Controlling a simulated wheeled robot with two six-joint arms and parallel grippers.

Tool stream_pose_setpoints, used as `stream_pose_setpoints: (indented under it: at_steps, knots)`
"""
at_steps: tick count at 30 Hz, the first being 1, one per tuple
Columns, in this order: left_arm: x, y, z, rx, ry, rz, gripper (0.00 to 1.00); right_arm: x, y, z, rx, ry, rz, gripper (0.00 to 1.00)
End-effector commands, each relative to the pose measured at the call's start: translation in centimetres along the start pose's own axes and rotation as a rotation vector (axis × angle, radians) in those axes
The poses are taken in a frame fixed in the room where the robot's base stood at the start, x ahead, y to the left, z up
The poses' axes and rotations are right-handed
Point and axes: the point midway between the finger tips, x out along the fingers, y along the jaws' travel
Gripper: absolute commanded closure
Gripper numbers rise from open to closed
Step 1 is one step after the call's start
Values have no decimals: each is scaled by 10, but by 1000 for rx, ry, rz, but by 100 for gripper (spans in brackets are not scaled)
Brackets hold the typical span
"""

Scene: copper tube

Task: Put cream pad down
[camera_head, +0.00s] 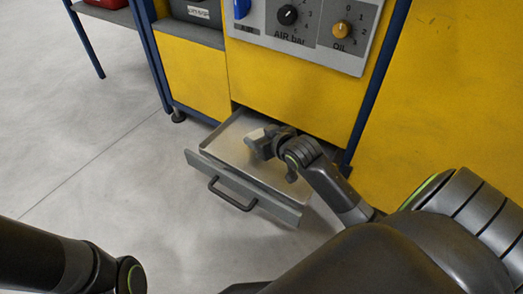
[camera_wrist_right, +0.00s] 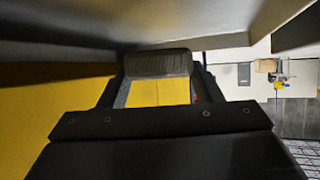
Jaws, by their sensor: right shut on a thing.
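My right gripper (camera_head: 264,145) reaches into the open drawer (camera_head: 245,202) under the yellow bench. It is shut on the cream pad (camera_head: 256,134), a small pale block whose end shows at the fingertips. In the right wrist view a shaded block (camera_wrist_right: 158,63), which looks like the pad, sits between the fingers. The pad is low over the drawer's pale floor; I cannot tell whether it touches it. My left gripper is out of view; only part of the left arm shows at lower left.
The drawer's grey front has a dark handle (camera_head: 232,196). Above is a grey panel with a black AIR bar knob (camera_head: 287,15) and an orange OIL knob (camera_head: 341,29). A blue bench leg (camera_head: 376,85) stands right of the drawer. The drawer floor otherwise looks bare.

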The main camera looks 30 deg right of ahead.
Motion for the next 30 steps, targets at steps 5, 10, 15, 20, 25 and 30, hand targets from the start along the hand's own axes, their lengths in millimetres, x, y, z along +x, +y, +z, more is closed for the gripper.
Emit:
stream_pose_setpoints:
  at_steps: [5, 10, 15, 20, 25, 30]
  knots:
    - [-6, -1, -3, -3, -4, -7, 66, 5, 0, 9, 0, 0, 0, 63]
    - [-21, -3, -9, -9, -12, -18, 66, 15, 0, 28, 0, -2, 1, 63]
    - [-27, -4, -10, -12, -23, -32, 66, 20, 0, 36, -1, -1, 0, 63]
    - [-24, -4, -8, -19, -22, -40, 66, 18, 0, 34, -1, -1, 0, 63]
    - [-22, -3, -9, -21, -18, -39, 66, 20, 0, 36, 0, -1, 0, 63]
    - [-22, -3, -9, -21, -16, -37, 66, 20, 0, 36, -1, 0, 0, 20]
